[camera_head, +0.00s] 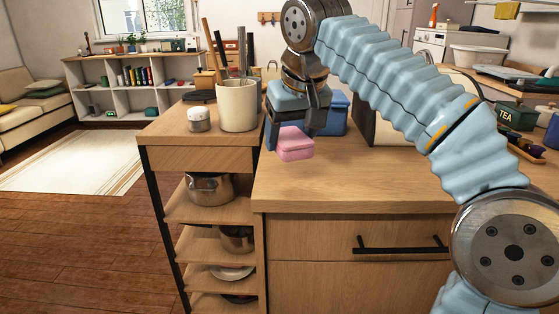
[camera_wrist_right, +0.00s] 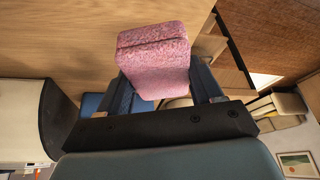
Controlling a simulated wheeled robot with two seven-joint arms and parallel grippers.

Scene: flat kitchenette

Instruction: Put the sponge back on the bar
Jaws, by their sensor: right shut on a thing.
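The pink sponge (camera_head: 296,146) is in my right gripper (camera_head: 292,130), over the back left part of the wooden counter (camera_head: 385,188). The right wrist view shows the sponge (camera_wrist_right: 153,52) between the two dark fingers (camera_wrist_right: 163,82), with its far end sticking out past them. It appears held above the wood, but I cannot tell the exact gap. Which surface is the bar is not clear; no separate rail shows near the sponge. My left gripper is not in view.
A blue container (camera_head: 337,112) stands just behind my right gripper. A cream utensil crock (camera_head: 237,106) and a small lidded jar (camera_head: 199,120) stand on the raised shelf unit to the left. A dark green TEA tin (camera_head: 516,115) is at right. The counter's front middle is clear.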

